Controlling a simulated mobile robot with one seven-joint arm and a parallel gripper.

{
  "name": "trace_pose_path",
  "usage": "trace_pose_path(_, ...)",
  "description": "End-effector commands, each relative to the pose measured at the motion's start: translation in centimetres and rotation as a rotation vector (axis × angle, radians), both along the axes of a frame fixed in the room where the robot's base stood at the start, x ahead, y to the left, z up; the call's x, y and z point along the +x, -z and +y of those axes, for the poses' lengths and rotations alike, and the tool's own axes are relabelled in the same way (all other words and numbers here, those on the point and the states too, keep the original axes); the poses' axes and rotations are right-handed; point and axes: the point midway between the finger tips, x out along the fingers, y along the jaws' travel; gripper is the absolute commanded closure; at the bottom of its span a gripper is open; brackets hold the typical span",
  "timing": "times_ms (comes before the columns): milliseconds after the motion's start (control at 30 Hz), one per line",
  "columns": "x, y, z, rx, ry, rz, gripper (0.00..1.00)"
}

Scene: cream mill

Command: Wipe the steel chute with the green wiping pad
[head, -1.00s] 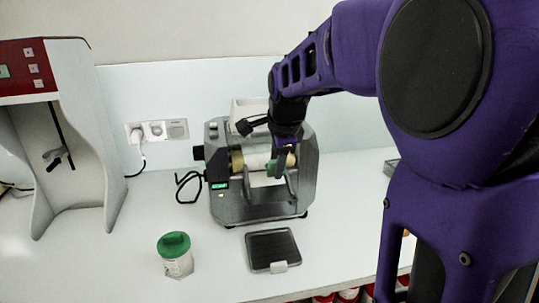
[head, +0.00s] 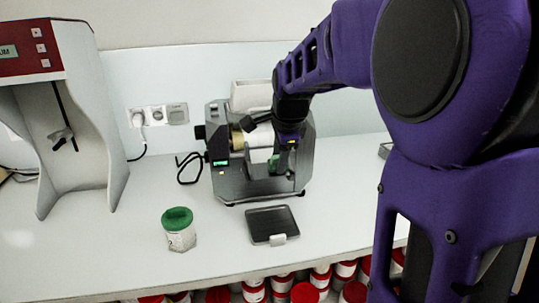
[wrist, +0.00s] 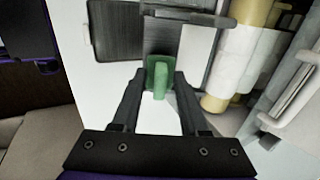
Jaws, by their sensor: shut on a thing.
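My gripper (head: 281,160) is at the front right of the mill, below its rollers, with its fingers pointing down. It is shut on the green wiping pad (wrist: 158,75), which sits between both fingertips in the wrist view. A sliver of the pad (head: 273,163) shows in the head view. A pale flat plate (wrist: 195,55) beside the pad, next to the rollers, looks like the steel chute. My gripper partly hides this area in the head view, and I cannot tell whether the pad touches the chute.
The grey mill (head: 228,182) has pale rollers (head: 258,138) and a white hopper (head: 250,96). A red-topped cabinet (head: 70,110) stands left. Several red-lidded jars (head: 305,292) sit below the counter edge.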

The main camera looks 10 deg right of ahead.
Motion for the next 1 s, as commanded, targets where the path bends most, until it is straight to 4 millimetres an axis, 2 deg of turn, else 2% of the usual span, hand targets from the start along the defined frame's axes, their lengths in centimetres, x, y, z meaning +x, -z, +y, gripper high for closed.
trace_pose_path(1000, 0.43, 0.85, 0.0, 0.0, 0.0, 0.0, 1.0)
